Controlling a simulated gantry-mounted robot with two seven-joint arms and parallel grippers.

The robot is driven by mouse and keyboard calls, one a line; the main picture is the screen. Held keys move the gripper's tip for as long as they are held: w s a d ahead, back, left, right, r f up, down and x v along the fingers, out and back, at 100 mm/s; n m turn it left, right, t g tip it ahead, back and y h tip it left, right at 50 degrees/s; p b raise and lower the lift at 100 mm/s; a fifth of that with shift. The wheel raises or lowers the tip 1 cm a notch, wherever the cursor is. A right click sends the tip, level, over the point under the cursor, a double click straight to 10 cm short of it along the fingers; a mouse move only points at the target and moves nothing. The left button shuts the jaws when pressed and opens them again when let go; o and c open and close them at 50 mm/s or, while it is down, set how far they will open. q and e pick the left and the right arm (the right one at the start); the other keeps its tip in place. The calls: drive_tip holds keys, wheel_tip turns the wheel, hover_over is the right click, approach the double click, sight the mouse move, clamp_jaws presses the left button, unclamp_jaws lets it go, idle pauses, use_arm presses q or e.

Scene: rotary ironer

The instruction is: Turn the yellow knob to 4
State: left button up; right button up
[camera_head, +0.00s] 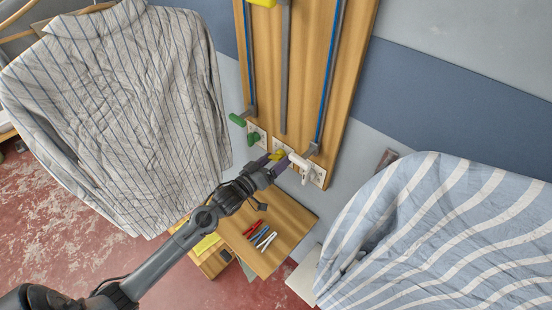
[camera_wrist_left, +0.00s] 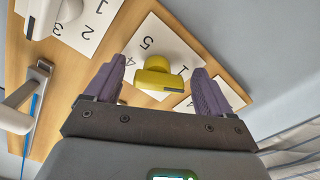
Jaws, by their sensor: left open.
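The yellow knob (camera_head: 277,154) is on the lower part of the wooden board, over a white number card. In the left wrist view the left gripper (camera_wrist_left: 158,68) has one finger on each side of the knob, with a gap on both sides. My right gripper is not in view.
A green knob (camera_head: 253,139) and a white knob (camera_head: 307,178) flank the yellow one. A green handle (camera_head: 237,119) and a white handle (camera_head: 297,158) stick out close by. A wooden stand (camera_head: 285,222) holds clothespins below.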

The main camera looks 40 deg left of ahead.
use_arm(q)
drive_tip(key=shift+w, duration=0.45)
drive_tip(key=c, duration=1)
drive_tip(key=shift+o, duration=0.2)
